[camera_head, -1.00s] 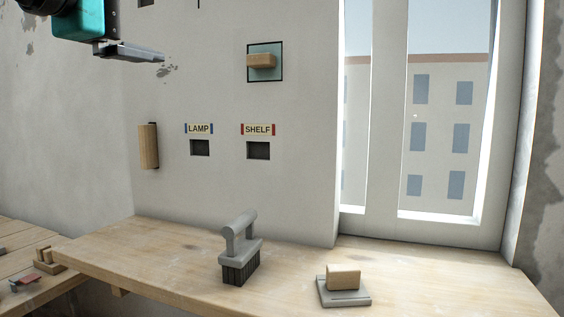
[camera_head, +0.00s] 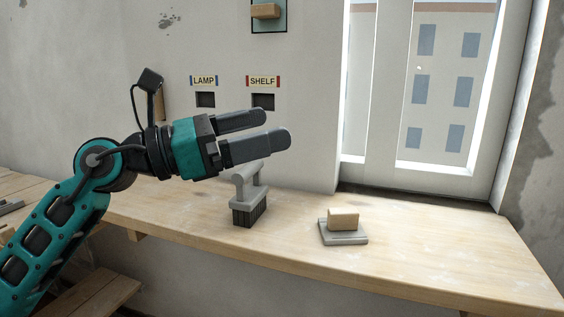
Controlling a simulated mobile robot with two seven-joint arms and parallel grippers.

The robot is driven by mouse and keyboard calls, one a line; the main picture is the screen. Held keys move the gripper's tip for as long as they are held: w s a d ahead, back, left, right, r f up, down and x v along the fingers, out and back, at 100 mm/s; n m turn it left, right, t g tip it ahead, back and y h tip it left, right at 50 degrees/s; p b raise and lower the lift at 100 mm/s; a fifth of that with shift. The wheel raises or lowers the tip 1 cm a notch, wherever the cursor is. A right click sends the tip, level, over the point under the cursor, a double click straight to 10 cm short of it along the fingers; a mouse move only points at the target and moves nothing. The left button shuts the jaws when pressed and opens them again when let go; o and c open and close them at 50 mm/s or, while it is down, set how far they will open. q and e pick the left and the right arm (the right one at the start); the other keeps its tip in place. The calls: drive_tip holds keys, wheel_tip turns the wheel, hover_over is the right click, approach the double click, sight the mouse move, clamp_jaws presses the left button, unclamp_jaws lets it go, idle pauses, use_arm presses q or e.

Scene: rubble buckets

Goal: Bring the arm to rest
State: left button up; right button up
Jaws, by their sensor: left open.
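My left arm comes in from the lower left, teal and black. Its left gripper (camera_head: 275,130) points right, with its two dark fingers apart and nothing between them. In the picture it lies just above the grey brush (camera_head: 249,206) and in front of the wall below the SHELF label. The gripper covers part of the wall and overlaps the top of the brush handle. I cannot tell whether they touch. My right gripper does not show.
A wooden bench (camera_head: 400,255) runs along the wall and window (camera_head: 430,90). A wooden block on a grey base (camera_head: 343,232) stands right of the brush. LAMP (camera_head: 204,81) and SHELF (camera_head: 262,81) labels sit above dark wall slots. The bench's right part is clear.

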use_arm(q)
drive_tip(key=a+f+m+t+y+p, duration=0.1)
drive_tip(key=a+f+m+t+y, duration=0.25)
drive_tip(key=f+m, duration=0.7)
drive_tip(key=a+f+m+t+y+p, duration=0.1)
drive_tip(key=a+f+m+t+y, duration=0.3)
drive_tip(key=f+m, duration=0.65)
drive_tip(key=a+f+m+t+y, duration=0.35)
drive_tip(key=f+m+t, duration=0.2)
drive_tip(key=m, duration=0.95)
drive_tip(key=s+a+f+n+g+y, duration=0.1)
drive_tip(key=s+f+n+g+y, duration=0.2)
drive_tip(key=s+f+n, duration=0.3)
drive_tip(key=s+a+f+n+g+y+p, duration=0.1)
drive_tip(key=s+f+n+g, duration=0.4)
drive_tip(key=s+f, duration=0.7)
wheel_tip(320, 180, down, 4)
drive_tip(key=shift+a+f+n+g+y, duration=0.1)
drive_tip(key=shift+a+n+g+y, duration=0.2)
drive_tip(key=shift+a+n+y, duration=0.4)
drive_tip(key=shift+s+d, duration=0.1)
drive_tip(key=shift+d, duration=0.05)
